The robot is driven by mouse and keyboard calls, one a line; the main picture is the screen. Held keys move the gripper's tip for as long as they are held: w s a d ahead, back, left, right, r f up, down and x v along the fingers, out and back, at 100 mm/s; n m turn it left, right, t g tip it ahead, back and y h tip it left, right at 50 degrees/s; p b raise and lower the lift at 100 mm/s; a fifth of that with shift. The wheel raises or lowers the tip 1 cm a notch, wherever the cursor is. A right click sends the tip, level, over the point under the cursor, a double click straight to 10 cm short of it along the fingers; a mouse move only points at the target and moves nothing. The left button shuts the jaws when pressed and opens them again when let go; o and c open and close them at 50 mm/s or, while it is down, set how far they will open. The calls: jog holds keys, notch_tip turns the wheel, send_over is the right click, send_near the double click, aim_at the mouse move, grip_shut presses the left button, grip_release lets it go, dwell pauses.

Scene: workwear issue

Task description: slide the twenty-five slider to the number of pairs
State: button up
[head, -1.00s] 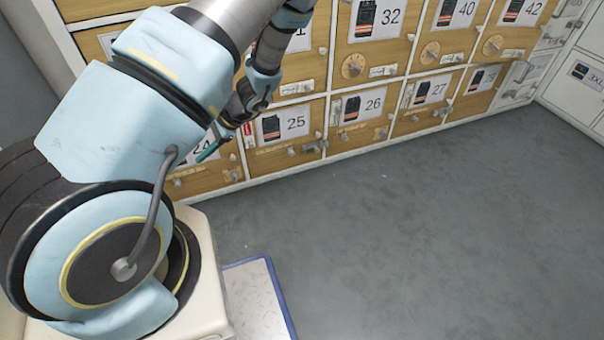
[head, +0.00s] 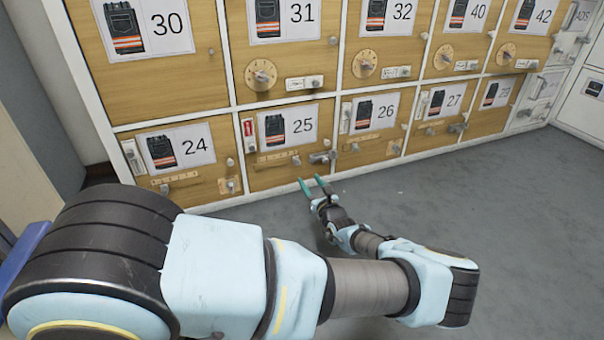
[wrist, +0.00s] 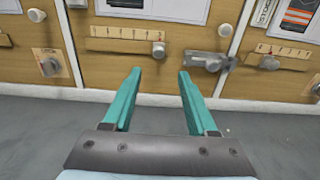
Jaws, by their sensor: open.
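Door 25 (head: 315,108) is a wooden locker front in the bottom row, with a card showing dark workwear with orange stripes. Below the card is its slider strip (head: 276,156) with tick marks, and the slider's grey knob (head: 296,160) is at the right end. The wrist view also shows the strip (wrist: 125,32) and the knob (wrist: 158,49). My gripper (head: 311,183) is open and empty, in front of and below door 25. In the wrist view its teal fingers (wrist: 159,76) point toward the knob, apart from it. The number of pairs cannot be read.
A grey latch (head: 322,158) sticks out right of the slider; it shows in the wrist view too (wrist: 208,61). Door 24 (head: 175,175) is at left, with its own slider and lower knob. Doors 26 (head: 372,146) and 27 are at right. Grey floor (head: 530,220) is clear at right.

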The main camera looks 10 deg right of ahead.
aim_at(298, 163)
jog(key=w+b, duration=0.1)
jog(key=w, duration=0.2)
jog(key=w+a+b, duration=0.1)
jog(key=w+b, duration=0.1)
jog(key=w, duration=0.1)
jog(key=w+b, duration=0.1)
jog(key=w, duration=0.2)
jog(key=shift+w+a, duration=0.15)
jog(key=shift+w+b, duration=0.35)
jog(key=shift+w, duration=0.05)
jog(key=shift+r, duration=0.1)
jog(key=shift+a, duration=0.1)
grip_shut()
dwell(0.6)
